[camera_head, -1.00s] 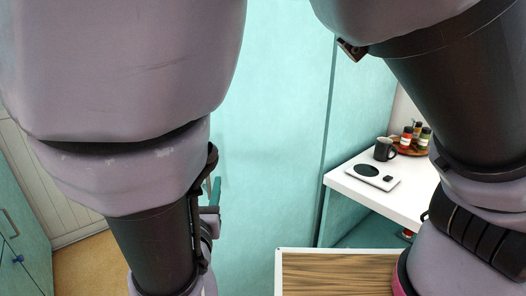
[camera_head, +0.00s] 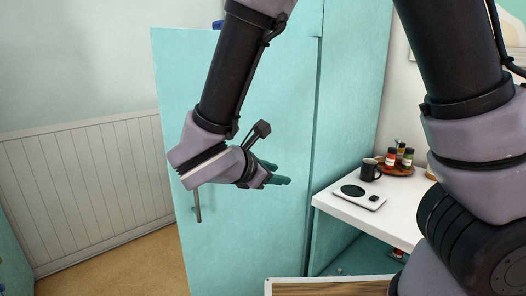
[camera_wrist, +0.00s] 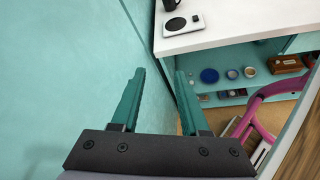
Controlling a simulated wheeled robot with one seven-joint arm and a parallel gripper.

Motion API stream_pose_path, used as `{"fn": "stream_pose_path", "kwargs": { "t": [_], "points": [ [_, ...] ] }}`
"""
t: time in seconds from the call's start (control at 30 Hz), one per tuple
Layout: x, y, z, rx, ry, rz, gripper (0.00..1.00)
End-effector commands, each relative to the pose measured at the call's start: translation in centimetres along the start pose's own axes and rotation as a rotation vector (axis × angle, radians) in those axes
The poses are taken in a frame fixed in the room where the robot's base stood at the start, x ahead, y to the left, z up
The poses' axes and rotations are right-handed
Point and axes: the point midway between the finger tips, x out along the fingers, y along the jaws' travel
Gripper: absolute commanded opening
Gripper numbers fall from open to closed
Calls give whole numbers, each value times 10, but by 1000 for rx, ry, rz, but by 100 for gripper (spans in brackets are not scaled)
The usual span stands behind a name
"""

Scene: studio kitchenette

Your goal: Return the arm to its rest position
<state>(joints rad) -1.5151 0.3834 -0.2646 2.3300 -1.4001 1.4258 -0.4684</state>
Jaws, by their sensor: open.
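My gripper (camera_head: 279,175) hangs in front of the tall teal cabinet in the head view, with my arm bent above it. In the wrist view its two teal fingers (camera_wrist: 158,98) stand apart with nothing between them. The fingers point toward the gap beside the teal cabinet panel (camera_wrist: 70,60) and the white counter. My gripper holds nothing.
A white counter (camera_head: 342,208) at right bears a white device (camera_head: 350,197), a black mug (camera_head: 370,169) and a tray of spice jars (camera_head: 399,160). Below it are shelves with small items (camera_wrist: 232,74) and a pink chair (camera_wrist: 265,92). A wood-topped surface (camera_head: 330,288) is at the front.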

Motion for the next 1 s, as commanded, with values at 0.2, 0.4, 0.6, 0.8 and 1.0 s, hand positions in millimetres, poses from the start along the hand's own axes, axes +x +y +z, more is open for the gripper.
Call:
{"fn": "stream_pose_path", "kwargs": {
  "t": [0.2,0.4,0.6,0.8,1.0],
  "points": [
    [43,-35,68,446,143,-403,45],
    [54,-63,116,894,254,-694,45],
    [51,-78,162,1382,349,-903,45],
    [40,-83,211,1892,438,-1006,45],
    [28,-84,254,2312,512,-1000,45]
  ]
}}
